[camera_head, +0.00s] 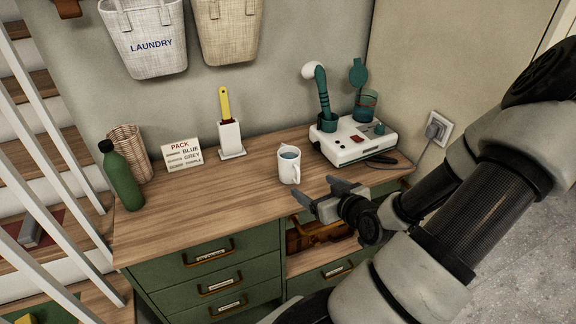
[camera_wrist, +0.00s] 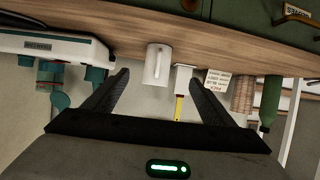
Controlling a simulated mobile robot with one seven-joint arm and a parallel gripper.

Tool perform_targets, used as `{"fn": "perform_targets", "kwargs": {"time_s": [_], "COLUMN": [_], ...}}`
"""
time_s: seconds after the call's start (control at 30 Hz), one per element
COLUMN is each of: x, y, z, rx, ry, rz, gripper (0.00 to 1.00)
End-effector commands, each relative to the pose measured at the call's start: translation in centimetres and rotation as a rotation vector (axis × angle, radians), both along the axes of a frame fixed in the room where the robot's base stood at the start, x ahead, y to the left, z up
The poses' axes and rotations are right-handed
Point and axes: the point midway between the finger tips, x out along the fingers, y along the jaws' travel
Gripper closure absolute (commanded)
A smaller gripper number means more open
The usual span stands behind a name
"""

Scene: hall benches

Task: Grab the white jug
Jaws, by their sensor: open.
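The white jug (camera_head: 289,165) stands upright on the wooden bench top, near its middle, with its handle toward the front right and something bluish inside. It also shows in the wrist view (camera_wrist: 153,66), beyond the fingertips and roughly between them. My gripper (camera_head: 317,190) is open and empty, to the right and front of the jug in the head view, apart from it. In the wrist view both dark fingers (camera_wrist: 158,78) spread wide with nothing between them at the tips that they touch.
A white device (camera_head: 352,140) with teal parts stands right of the jug. A white holder with a yellow-handled brush (camera_head: 230,138), a sign (camera_head: 181,155), a wicker basket (camera_head: 129,146) and a green bottle (camera_head: 121,178) stand to the left. The bench top (camera_head: 225,190) in front is clear.

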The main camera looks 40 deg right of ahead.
Motion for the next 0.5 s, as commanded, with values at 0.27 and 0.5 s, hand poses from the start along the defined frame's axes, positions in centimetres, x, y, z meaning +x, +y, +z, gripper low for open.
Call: {"fn": "perform_targets", "kwargs": {"time_s": [0.27,0.5], "x": [3.0,7.8], "y": [-0.4,-1.3], "z": [-0.9,-2.9], "rx": [0.005,0.005], "ry": [-0.039,-0.035], "rz": [-0.003,-0.005], "gripper": [0.22,0.22]}}
